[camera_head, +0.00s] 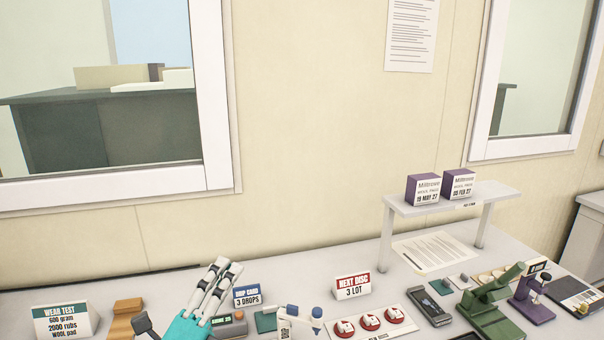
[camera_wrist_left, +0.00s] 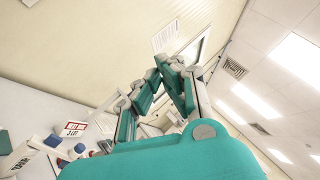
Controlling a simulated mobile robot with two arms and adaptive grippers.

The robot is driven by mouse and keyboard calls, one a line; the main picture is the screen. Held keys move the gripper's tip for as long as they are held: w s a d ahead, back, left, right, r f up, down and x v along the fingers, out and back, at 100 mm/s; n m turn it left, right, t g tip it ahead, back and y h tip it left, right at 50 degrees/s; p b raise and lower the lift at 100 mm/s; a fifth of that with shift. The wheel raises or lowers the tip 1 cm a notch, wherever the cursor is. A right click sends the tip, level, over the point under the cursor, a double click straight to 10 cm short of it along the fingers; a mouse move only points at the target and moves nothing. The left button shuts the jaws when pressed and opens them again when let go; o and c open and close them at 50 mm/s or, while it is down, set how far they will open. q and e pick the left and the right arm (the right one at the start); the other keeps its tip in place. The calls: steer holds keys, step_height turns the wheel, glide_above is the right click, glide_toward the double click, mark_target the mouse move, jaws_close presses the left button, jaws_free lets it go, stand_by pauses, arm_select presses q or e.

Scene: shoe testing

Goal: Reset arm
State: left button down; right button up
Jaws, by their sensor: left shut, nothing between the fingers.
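My left gripper (camera_head: 228,267) comes in at the bottom of the head view, left of centre, raised in front of the bench with its fingers pointing up. It is teal with black and grey finger links. In the left wrist view its two fingers (camera_wrist_left: 160,68) converge at the tips, shut, with nothing between them. It hides part of the bench behind it. My right gripper is in neither view.
The grey bench (camera_head: 330,265) holds a wear test sign (camera_head: 65,322), a drip card sign (camera_head: 247,296), a next disc sign (camera_head: 352,285), red discs (camera_head: 370,319) and a green press (camera_head: 490,305). A raised shelf (camera_head: 455,203) carries two purple boxes. The air above the bench's left is clear.

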arm_select(q)
steer(key=a+f+n+g+y, duration=0.2)
steer(key=a+f+n+y, duration=0.8)
steer(key=n, duration=0.4)
steer(key=s+f+n+g, duration=0.2)
steer(key=s+f+g, duration=0.1)
steer(key=f, duration=0.3)
steer(key=s+a+f+n+g+y, duration=0.1)
steer(key=s+f+n+g, duration=0.2)
steer(key=s+f, duration=0.2)
steer(key=s+f+n+g+y, duration=0.1)
steer(key=s+f+n+g, duration=0.2)
steer(key=s+f, duration=0.2)
steer(key=shift+a+f+g, duration=0.25)
steer(key=shift+f+g, duration=0.15)
steer(key=shift+f, duration=0.7)
steer(key=s+d+f+n+g+h, duration=0.25)
steer(key=s+f+g, duration=0.4)
steer(key=s, duration=0.65)
step_height(320, 180, down, 33)
steer(key=s+b, duration=0.2)
steer(key=b, duration=0.4)
steer(key=s+a+f+g+b, duration=0.2)
steer(key=s+f+b, duration=0.2)
steer(key=s+f, duration=1.1)
step_height(320, 180, down, 4)
steer(key=shift+s+a+y, duration=0.15)
steer(key=shift+s+y, duration=0.2)
steer(key=shift+y, duration=0.1)
